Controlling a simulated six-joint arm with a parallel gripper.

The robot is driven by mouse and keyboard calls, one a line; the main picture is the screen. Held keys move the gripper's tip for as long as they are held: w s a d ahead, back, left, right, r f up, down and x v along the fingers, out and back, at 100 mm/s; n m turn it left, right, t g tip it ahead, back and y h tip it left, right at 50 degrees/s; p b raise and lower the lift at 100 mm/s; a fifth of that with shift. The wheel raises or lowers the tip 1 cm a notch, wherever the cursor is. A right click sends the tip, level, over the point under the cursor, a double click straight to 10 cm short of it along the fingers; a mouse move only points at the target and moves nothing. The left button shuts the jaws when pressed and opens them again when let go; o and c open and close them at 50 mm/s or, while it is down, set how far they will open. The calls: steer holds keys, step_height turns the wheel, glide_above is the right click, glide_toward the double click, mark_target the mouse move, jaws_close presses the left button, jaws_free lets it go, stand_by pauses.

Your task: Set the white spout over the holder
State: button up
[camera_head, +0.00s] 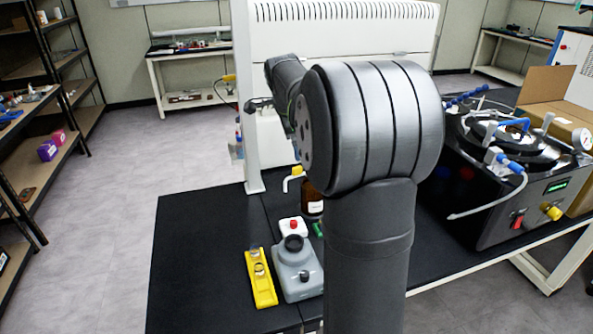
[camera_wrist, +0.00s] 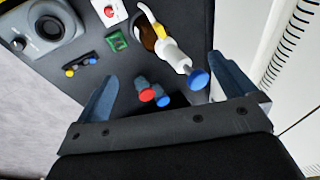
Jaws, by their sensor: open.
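A white, tube-like piece (camera_wrist: 173,55) with a blue round end shows in the wrist view; it looks like the spout, though I cannot be sure. It lies beside or over a brown bottle (camera_wrist: 147,35), also seen in the head view (camera_head: 312,201). A thin white bent tube (camera_head: 286,183) with a yellow top shows by that bottle. I cannot tell which thing is the holder. My gripper (camera_wrist: 163,69) is open, with nothing held. In the wrist view its fingers stand left and right of the white piece; the depth between them is unclear. My arm hides the gripper in the head view.
A yellow rack (camera_head: 261,284), a grey device (camera_head: 297,276) and a white box with a red button (camera_head: 293,226) stand on the black bench. Red-topped (camera_wrist: 145,95) and blue-topped (camera_wrist: 162,98) pieces are near my fingers. The freeze dryer (camera_head: 513,198) stands right.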

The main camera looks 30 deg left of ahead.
steer(key=shift+v, duration=1.2)
steer(key=shift+c, duration=0.4)
